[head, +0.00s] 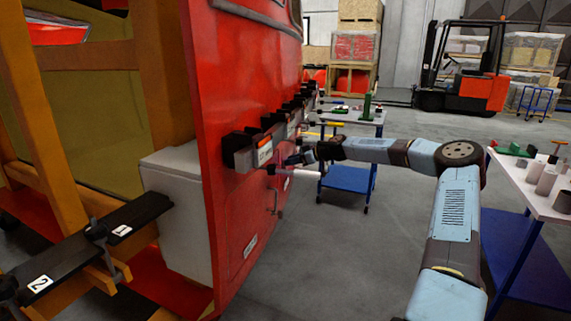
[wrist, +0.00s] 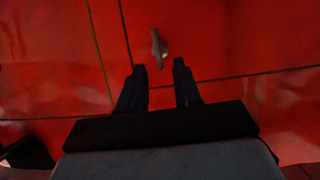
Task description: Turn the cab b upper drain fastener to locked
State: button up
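The red nosecone panel (head: 235,235) stands upright left of my arm in the head view. In the wrist view, a small grey wing-shaped fastener (wrist: 158,47) sits on the red panel, close to a seam. Its long side runs nearly upright in the picture, tilted slightly. I cannot read a label or tell its lock state. My gripper (wrist: 159,66) has its two dark fingers apart, with nothing between them. The fastener lies just beyond the fingertips, roughly centred between them. In the head view my gripper (head: 303,156) is beside the panel and the fastener cannot be made out.
A row of black and grey boxes (head: 243,150) juts from the panel, with a pale rod (head: 298,173) sticking out near my gripper. A handle (head: 274,203) hangs lower on the panel. Tables (head: 545,205) with parts stand right and behind. A forklift (head: 465,85) is at the back.

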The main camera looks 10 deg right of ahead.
aim_at(284, 166)
jog(key=shift+x, duration=2)
grip_shut()
